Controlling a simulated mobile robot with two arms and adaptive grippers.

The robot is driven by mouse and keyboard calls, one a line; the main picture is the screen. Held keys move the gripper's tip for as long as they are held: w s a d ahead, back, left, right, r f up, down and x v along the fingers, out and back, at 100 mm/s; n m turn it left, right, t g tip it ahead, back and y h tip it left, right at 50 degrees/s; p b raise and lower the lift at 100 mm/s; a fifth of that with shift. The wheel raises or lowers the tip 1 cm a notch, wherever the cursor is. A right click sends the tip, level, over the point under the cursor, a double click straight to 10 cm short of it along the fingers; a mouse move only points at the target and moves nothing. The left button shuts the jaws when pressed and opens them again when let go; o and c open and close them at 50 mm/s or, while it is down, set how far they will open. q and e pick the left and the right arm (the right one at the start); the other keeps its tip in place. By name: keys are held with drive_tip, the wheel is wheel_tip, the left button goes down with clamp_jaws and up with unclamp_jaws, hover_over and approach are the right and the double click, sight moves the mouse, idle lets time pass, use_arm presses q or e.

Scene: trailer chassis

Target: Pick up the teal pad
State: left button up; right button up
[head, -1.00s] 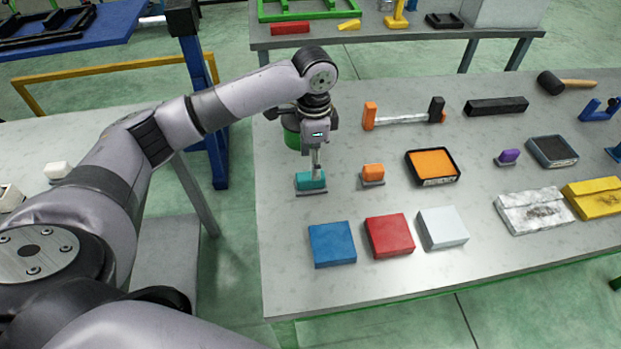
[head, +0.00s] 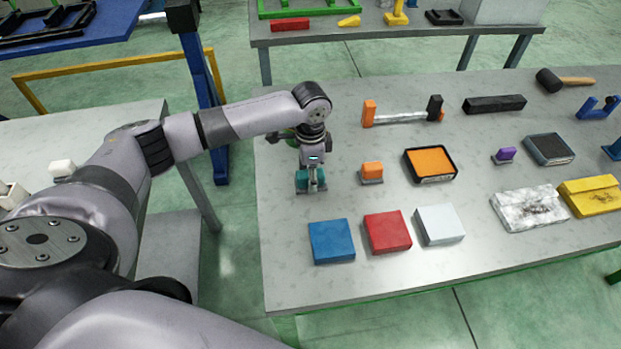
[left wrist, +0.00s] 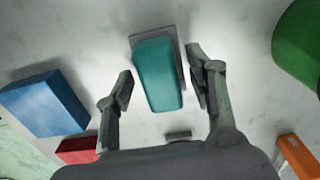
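The teal pad (head: 301,186) sits on a grey plate on the table, at the left end of the row, partly hidden behind my left gripper (head: 312,182) in the head view. The pad (left wrist: 159,78) is plain in the left wrist view, on its grey base (left wrist: 181,58). My left gripper (left wrist: 160,68) is open, with one finger on each side of the pad. Gaps show between the fingers and the pad in that view. My right gripper is not in view.
An orange pad (head: 372,171) stands close to the right of the teal one. Blue (head: 331,241), red (head: 387,232) and white (head: 439,224) blocks lie nearer the front edge. A green round object (left wrist: 300,45) is beside the gripper. Bare table lies between these.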

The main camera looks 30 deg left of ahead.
use_arm(q)
clamp_jaws()
idle(0.4)
drive_tip(key=shift+r, duration=0.1)
wheel_tip(320, 180, up, 20)
drive_tip(key=b, duration=0.2)
idle(0.4)
